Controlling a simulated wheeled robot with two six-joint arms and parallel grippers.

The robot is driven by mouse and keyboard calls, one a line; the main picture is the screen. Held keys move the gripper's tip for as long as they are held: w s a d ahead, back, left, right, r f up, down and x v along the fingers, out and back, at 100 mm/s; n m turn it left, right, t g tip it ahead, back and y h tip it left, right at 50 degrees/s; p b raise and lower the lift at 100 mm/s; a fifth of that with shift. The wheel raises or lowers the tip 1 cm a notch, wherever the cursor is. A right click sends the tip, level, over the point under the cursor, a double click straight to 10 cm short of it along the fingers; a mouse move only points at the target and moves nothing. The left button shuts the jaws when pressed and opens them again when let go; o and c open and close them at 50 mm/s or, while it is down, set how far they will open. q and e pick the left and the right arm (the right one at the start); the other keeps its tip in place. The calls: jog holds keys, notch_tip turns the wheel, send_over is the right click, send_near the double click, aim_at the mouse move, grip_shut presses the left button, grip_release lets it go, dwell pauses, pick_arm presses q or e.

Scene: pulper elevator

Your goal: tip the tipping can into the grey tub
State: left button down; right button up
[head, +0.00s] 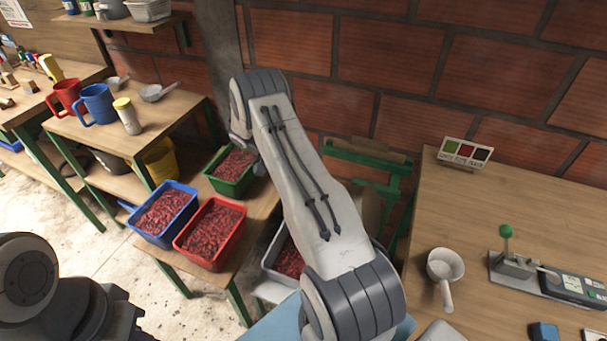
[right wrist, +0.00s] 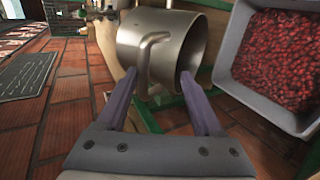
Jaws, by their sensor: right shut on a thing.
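The metal tipping can (right wrist: 135,35) shows in the right wrist view with its open mouth toward the right, the side where the grey tub (right wrist: 260,104) is. The purple fingers of my right gripper (right wrist: 157,74) are shut on the can's curved handle (right wrist: 147,52). The tub holds red coffee cherries and stands apart from the can in that view. In the head view the grey tub (head: 270,263) shows only partly beside my right arm, which hides my right gripper and most of the can area. My left arm is at the lower left; its gripper is out of view.
Blue (head: 150,236), red (head: 205,258) and green (head: 222,186) crates of cherries stand on a bench left of the tub. A green frame (head: 372,160) stands by the brick wall. A wooden table (head: 480,200) at right holds a white scoop (head: 444,268).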

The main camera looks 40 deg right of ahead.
jog(key=b+v, duration=0.2)
jog(key=v, duration=0.8)
jog(key=shift+w, duration=0.15)
dwell(1.6)
